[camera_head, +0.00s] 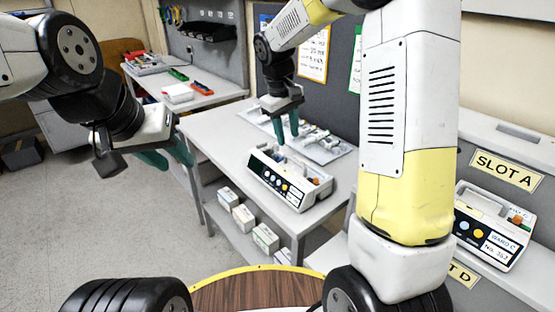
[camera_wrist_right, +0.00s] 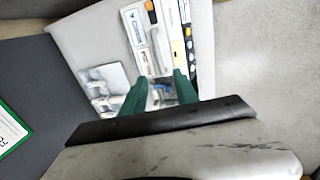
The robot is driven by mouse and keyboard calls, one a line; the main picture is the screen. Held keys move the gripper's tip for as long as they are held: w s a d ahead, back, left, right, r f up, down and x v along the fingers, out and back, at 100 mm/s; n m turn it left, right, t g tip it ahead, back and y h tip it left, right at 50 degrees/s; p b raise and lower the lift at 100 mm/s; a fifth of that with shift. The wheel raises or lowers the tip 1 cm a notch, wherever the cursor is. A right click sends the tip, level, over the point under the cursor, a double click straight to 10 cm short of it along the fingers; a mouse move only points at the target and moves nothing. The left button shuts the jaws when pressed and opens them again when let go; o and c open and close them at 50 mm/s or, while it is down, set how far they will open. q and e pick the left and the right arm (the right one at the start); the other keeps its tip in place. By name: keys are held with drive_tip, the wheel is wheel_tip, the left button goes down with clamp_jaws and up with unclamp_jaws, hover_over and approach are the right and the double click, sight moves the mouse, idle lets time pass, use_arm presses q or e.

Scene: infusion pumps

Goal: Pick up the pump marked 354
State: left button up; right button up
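A white pump with a carrying handle and a dark front panel (camera_head: 289,180) sits on the grey table; its number is too small to read. It also shows at the top of the right wrist view (camera_wrist_right: 160,38). My right gripper (camera_head: 287,131) is above the back edge of this pump, with its green fingers apart and nothing between them. A second pump (camera_head: 491,228) is on the shelf at the right, labelled WARD C with a number that looks like 362. My left gripper (camera_head: 167,157) hangs at the left, away from both pumps, fingers apart and empty.
The grey table (camera_head: 222,134) also holds a tray with small parts (camera_head: 325,146) behind the pump. White boxes (camera_head: 243,218) stand on its lower shelf. A SLOT A sign (camera_head: 506,170) marks the right shelf. A round wooden top (camera_head: 255,292) is in front. The floor at left is clear.

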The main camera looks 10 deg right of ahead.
sight(289, 157)
drive_tip(key=f, duration=0.5)
drive_tip(key=w+d+f, duration=0.1)
drive_tip(key=f, duration=0.2)
drive_tip(key=shift+c, duration=0.5)
drive_tip(key=c, duration=0.7)
drive_tip(key=shift+r, duration=0.1)
idle(0.6)
